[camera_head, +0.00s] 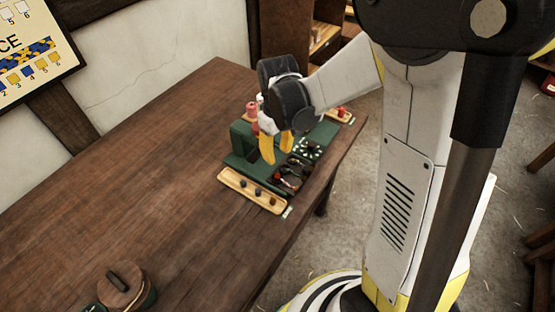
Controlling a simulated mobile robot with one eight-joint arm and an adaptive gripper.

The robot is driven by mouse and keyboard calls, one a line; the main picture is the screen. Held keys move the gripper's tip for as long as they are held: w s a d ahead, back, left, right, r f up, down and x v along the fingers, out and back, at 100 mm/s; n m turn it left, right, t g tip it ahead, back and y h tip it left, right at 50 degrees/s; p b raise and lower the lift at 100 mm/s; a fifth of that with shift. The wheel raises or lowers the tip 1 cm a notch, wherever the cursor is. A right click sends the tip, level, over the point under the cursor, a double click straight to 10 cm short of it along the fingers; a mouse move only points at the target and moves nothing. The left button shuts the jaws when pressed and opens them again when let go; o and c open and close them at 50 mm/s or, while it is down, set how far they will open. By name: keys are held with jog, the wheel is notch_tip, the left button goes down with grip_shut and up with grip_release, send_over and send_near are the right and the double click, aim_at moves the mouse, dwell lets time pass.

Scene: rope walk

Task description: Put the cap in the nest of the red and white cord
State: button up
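My gripper (277,152), with yellow fingers, hangs over a green stand (238,153) on the table. Its fingertips look a little apart, but I cannot make out whether a cap is between them. A light wooden tray (227,178) in front of the stand holds several small dark pieces, possibly caps. A dark tray part (284,183) at the right front of the stand holds small red and dark items. I cannot pick out a red and white cord or its nest; my gripper hides part of the stand.
A pink-red spool (252,109) stands behind my gripper. A small wooden tray with a red item (341,112) lies at the table's far right. A round lidded pot (122,289) stands at the near left. The wooden table (150,170) is mostly clear on the left.

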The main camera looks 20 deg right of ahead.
jog(key=s+r+m+t, duration=0.4)
jog(key=s+r+t, duration=0.3)
jog(key=s+r, duration=0.5)
notch_tip(320, 180, up, 4)
jog(key=shift+s+f+m, duration=0.1)
jog(key=shift+s+m, duration=0.2)
jog(key=shift+s, duration=0.1)
